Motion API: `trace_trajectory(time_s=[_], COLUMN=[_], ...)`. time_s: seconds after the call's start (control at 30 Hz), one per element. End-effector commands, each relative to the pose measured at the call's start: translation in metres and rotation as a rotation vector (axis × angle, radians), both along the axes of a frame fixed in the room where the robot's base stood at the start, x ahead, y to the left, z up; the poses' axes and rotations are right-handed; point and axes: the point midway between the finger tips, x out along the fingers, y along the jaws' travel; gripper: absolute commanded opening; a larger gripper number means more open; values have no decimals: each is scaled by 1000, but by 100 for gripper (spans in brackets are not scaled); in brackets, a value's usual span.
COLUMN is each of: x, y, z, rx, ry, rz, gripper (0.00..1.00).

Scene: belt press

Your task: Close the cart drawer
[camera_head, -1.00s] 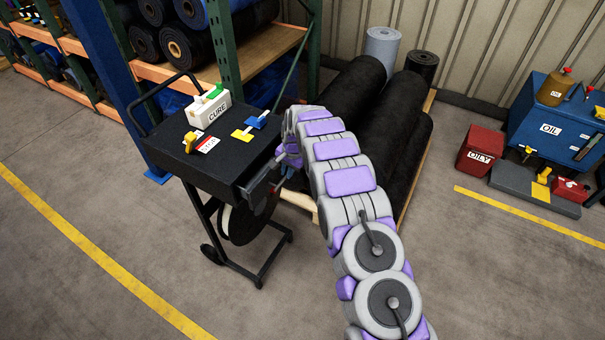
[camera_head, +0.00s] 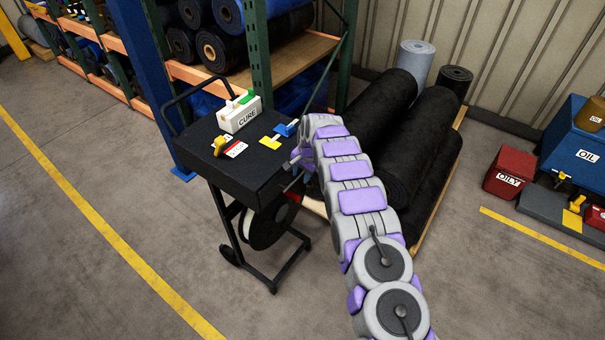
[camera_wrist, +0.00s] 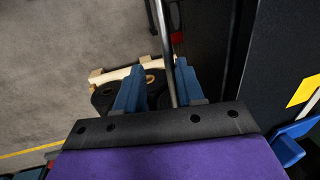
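The black cart (camera_head: 215,170) stands left of my arm in the head view, and its flat top is closed. Its drawer (camera_head: 291,184) is on the side facing my arm. Only a small part shows below the top's edge, and I cannot tell whether it is fully shut. In the wrist view, my gripper (camera_wrist: 158,68) has its two blue fingers apart. A grey metal bar (camera_wrist: 166,50), apparently the drawer handle, runs between them, closer to the right finger. The dark cart side (camera_wrist: 215,45) is right of the fingers. My arm hides part of the drawer side.
A white CURE box (camera_head: 240,114) and small yellow and blue items lie on the cart top. Black rolls (camera_head: 375,110) on a pallet are behind my arm. A green-post rack (camera_head: 258,60) stands behind the cart. Open floor (camera_head: 90,240) is at left.

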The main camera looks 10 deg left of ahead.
Motion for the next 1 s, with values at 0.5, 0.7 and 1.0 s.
trace_trajectory(time_s=[0.5, 0.7, 1.0], x=[-2, -7, -12], y=[-5, -11, -21], z=[23, 59, 125], rx=[4, 2, 1], ry=[-1, 2, -1], rz=[1, 1, 1], gripper=[38, 38, 38])
